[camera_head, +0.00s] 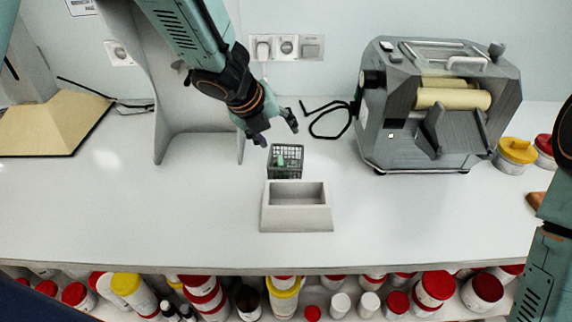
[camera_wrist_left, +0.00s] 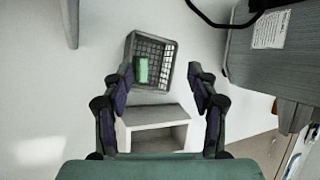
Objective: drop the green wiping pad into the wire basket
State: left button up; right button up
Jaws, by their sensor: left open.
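The green wiping pad (camera_head: 280,160) is inside the dark wire basket (camera_head: 285,174), which stands on the white counter. In the left wrist view the pad (camera_wrist_left: 141,70) lies within the basket (camera_wrist_left: 160,47), towards one side of it. My left gripper (camera_head: 278,138) is open and empty, above and just behind the basket in the head view. In the left wrist view its fingers (camera_wrist_left: 162,108) are spread apart with nothing between them touching. My right arm shows at the right edge, but its gripper is out of view.
A grey open-topped block (camera_head: 297,220) stands right in front of the basket. A grey roller machine (camera_head: 435,110) is to the right, with a black cable (camera_head: 330,125) beside it. Lidded jars (camera_head: 515,155) stand further right. The counter's left front is clear.

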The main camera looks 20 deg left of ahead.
pick_arm(q)
jog(key=v, duration=1.2)
dwell(0.4)
dwell(0.3)
